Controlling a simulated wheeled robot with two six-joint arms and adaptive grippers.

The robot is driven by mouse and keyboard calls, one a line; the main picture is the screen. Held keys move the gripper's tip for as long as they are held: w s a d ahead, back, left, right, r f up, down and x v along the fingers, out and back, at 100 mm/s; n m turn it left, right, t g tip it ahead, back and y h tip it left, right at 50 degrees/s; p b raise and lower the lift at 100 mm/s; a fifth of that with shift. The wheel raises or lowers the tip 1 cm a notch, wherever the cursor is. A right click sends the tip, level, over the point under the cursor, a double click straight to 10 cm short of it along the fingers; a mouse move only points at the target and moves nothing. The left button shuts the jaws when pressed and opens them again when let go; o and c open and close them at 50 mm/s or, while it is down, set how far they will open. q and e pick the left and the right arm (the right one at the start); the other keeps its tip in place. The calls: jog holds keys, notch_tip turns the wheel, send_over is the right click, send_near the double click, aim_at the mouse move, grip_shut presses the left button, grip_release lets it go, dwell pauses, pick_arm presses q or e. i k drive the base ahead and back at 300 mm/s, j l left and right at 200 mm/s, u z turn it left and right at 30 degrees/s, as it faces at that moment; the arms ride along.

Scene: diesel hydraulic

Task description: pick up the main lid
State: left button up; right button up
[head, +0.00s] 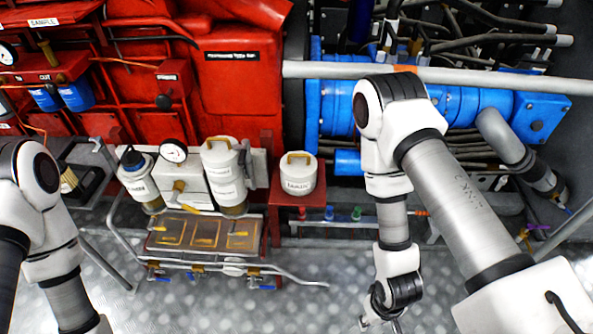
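A white round lid or canister (298,178) with a brass handle on top sits upright on a small red stand, right of the filter unit. Its dark label is too small to read surely, so I cannot be certain it is the main lid. A similar white cylinder with a brass handle (222,160) stands to its left on the unit. My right gripper (388,324) is at the bottom edge, mostly cut off, below and right of the round lid and apart from it. Its fingers are not clear. My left arm comes down the left edge; its gripper is out of frame.
A shallow tray with amber panels (160,243) and a metal rail (305,283) lie in front of the lids. Red housings (240,85) rise behind. A grey pipe (330,69) crosses behind my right arm. The checkered metal floor (320,308) is open in front.

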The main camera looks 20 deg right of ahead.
aim_at(298, 169)
jog(key=l+z, duration=0.1)
jog(key=l, duration=0.35)
jog(key=i+l+z, duration=0.15)
jog(key=l, duration=0.25)
jog(key=l+z, duration=0.1)
jog(key=l, duration=0.35)
jog(key=i+l+z, duration=0.15)
jog(key=l, duration=0.25)
jog(key=i+l, duration=0.15)
jog(key=i, duration=0.15)
